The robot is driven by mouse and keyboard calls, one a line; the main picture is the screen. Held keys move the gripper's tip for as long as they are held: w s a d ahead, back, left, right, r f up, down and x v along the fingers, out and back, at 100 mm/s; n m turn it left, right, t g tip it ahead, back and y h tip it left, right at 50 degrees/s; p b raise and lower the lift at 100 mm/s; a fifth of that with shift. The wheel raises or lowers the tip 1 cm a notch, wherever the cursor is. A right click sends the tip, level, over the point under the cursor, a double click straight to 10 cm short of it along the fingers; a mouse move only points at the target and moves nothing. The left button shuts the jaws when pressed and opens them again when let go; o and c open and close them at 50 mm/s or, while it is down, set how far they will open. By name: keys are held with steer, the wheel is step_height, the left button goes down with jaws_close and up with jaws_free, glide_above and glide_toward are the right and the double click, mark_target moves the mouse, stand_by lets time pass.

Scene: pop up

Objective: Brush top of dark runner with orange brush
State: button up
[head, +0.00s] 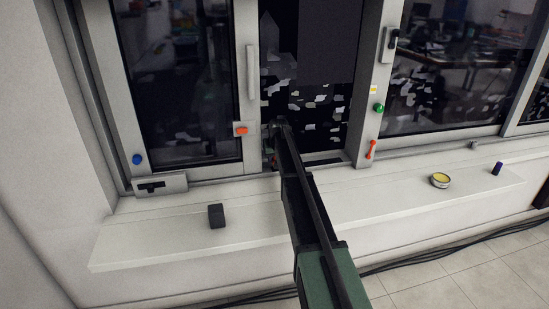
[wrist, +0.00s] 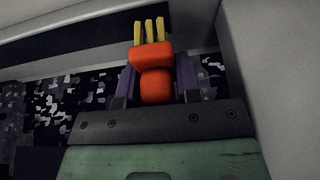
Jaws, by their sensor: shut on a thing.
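My gripper (wrist: 156,78) is shut on the orange brush (wrist: 155,86), with one purple finger on each side of its handle. The brush's yellow bristles point away from my gripper, toward the top of the wrist view. A dark strip (wrist: 75,47), which may be the dark runner, crosses behind the bristles in the picture. I cannot tell whether the bristles touch it. In the head view, my arm reaches to the lower part of the middle window opening and largely hides my gripper and the brush. A dark strip (head: 325,158) shows low in that opening.
Light window frames stand on both sides of my arm. The white sill (head: 150,240) holds a dark block (head: 216,216), a round yellow-topped tin (head: 440,180) and a small dark cylinder (head: 497,168). An orange piece (head: 240,129) sits on the left frame, a red handle (head: 371,149) on the right.

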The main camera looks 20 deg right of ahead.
mark_target(321, 159)
steer(key=shift+f+b, duration=1.1)
steer(key=shift+r, duration=0.1)
steer(key=shift+s+d, duration=0.2)
steer(key=shift+d, duration=0.7)
steer(key=shift+s+d, duration=0.15)
steer(key=shift+d, duration=0.75)
steer(key=shift+s+d, duration=0.2)
steer(key=shift+d, duration=0.85)
steer(key=shift+s+d, duration=0.25)
steer(key=shift+d, duration=0.85)
steer(key=shift+s+d, duration=0.2)
steer(key=shift+d, duration=0.85)
steer(key=shift+s+d, duration=0.35)
steer(key=shift+d, duration=1.55)
steer(key=shift+s+d, duration=0.4)
steer(key=shift+d, duration=1.5)
steer(key=shift+s+d, duration=0.35)
steer(key=shift+d, duration=1.55)
steer(key=shift+a, duration=0.1)
steer(key=shift+w+a, duration=0.2)
steer(key=shift+a, duration=0.7)
steer(key=shift+w+a, duration=0.15)
steer(key=shift+a, duration=0.7)
steer(key=shift+w+a, duration=0.6)
steer(key=shift+a, duration=2.4)
steer(key=shift+w+a, duration=0.55)
steer(key=shift+a, duration=2.45)
steer(key=shift+w+a, duration=0.6)
steer(key=shift+a, duration=2.4)
